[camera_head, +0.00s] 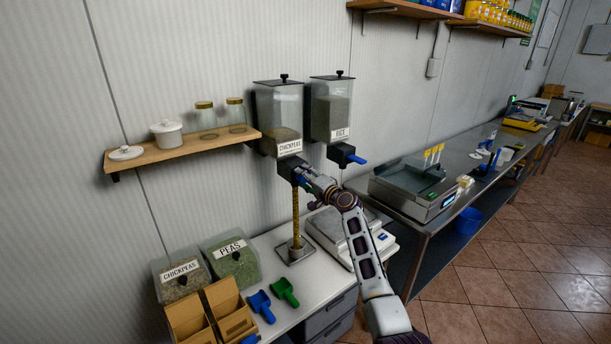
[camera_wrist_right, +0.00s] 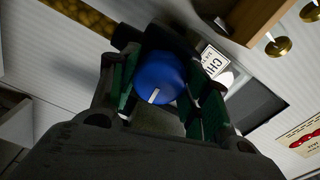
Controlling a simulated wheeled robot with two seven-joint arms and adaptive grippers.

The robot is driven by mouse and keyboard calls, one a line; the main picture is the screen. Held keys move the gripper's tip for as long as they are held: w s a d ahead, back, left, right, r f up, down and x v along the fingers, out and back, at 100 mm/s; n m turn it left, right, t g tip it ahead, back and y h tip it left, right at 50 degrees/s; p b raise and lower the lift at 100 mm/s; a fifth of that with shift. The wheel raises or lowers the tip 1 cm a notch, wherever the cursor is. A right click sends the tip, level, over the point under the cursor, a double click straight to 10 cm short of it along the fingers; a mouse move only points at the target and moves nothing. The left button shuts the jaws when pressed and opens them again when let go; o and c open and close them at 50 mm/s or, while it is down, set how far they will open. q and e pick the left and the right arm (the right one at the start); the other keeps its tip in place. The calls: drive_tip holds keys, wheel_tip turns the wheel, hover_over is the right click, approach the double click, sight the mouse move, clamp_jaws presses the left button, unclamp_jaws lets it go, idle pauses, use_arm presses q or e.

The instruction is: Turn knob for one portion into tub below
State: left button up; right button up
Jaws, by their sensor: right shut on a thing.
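The chickpea dispenser (camera_head: 278,125) is a clear bin with a dark lid and a "CHICKPEAS" label, mounted on the wall. My right gripper (camera_head: 304,180) is at its outlet, shut on the blue knob, which is mostly hidden in the head view. In the right wrist view the round blue knob (camera_wrist_right: 158,72) with a white mark sits between the green finger pads. A yellow-brown column of chickpeas (camera_head: 296,212) stretches from under the outlet down to the small tub (camera_head: 297,246) on the counter. The tub's contents are too small to make out. My left gripper is not in view.
The rice dispenser (camera_head: 331,112) with its own blue knob (camera_head: 357,159) hangs just right. A scale (camera_head: 345,235) stands right of the tub. Left are the chickpea bin (camera_head: 181,281), pea bin (camera_head: 233,266) and blue (camera_head: 260,304) and green (camera_head: 285,291) scoops.

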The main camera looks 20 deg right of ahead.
drive_tip(key=shift+m, duration=0.5)
drive_tip(key=o, duration=1)
drive_tip(key=shift+s+d, duration=0.1)
drive_tip(key=shift+s, duration=0.1)
drive_tip(key=shift+v, duration=5.8)
